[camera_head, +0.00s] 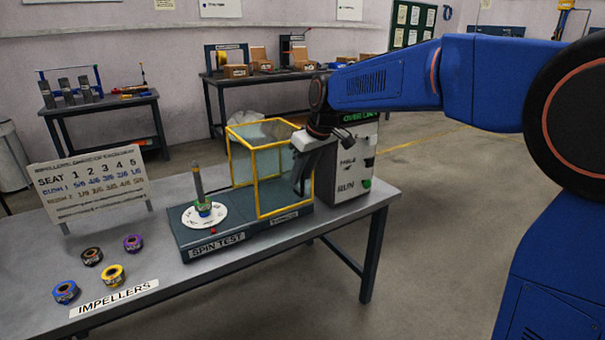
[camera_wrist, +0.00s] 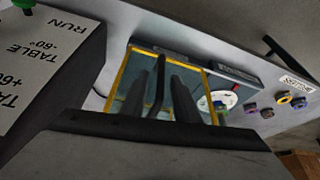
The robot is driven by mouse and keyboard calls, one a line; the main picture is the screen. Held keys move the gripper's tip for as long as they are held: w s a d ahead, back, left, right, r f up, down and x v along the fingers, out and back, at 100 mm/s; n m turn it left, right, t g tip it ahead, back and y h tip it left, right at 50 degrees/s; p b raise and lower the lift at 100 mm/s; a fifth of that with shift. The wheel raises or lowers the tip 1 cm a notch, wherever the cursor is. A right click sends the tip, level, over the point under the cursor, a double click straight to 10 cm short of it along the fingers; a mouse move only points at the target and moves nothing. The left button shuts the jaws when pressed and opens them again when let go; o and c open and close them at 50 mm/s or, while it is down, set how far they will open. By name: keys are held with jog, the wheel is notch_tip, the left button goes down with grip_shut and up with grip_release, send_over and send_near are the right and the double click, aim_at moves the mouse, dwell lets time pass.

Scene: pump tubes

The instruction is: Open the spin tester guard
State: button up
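The spin tester base (camera_head: 254,233), labelled SPIN TEST, lies on the near table. Its guard (camera_head: 256,158) is a clear box with a yellow frame, standing over the right part of the base. The white round dial plate (camera_head: 204,216) with an upright rod is outside the guard, to its left. My gripper (camera_head: 301,172) is at the guard's right side. In the wrist view my gripper's dark fingers (camera_wrist: 160,95) are apart, in front of the guard (camera_wrist: 128,72). A thin dark bar stands between them; whether they touch it is unclear.
A control box (camera_head: 349,165) with a RUN label stands close right of the guard. A seat chart (camera_head: 92,185) stands at the table's left. Several coloured impellers (camera_head: 113,275) lie at the front left. The table between chart and tester is mostly clear.

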jog(key=shift+r, duration=0.1)
jog(key=v, duration=1.7)
jog(key=shift+s+d, duration=0.1)
jog(key=s+d+f+m+h, duration=0.1)
jog(key=s+d+f+m, duration=0.1)
jog(key=s+d+f, duration=0.5)
jog(key=s+d+f+m+t+h, duration=0.1)
jog(key=s+d+f+m, duration=0.2)
jog(key=s+d+f, duration=0.4)
jog(key=s+d+f+m+h, duration=0.1)
jog(key=s+d+f+m, duration=0.2)
jog(key=s, duration=1.5)
jog(key=d+f, duration=0.4)
jog(key=f, duration=0.4)
jog(key=shift+s+d, duration=0.25)
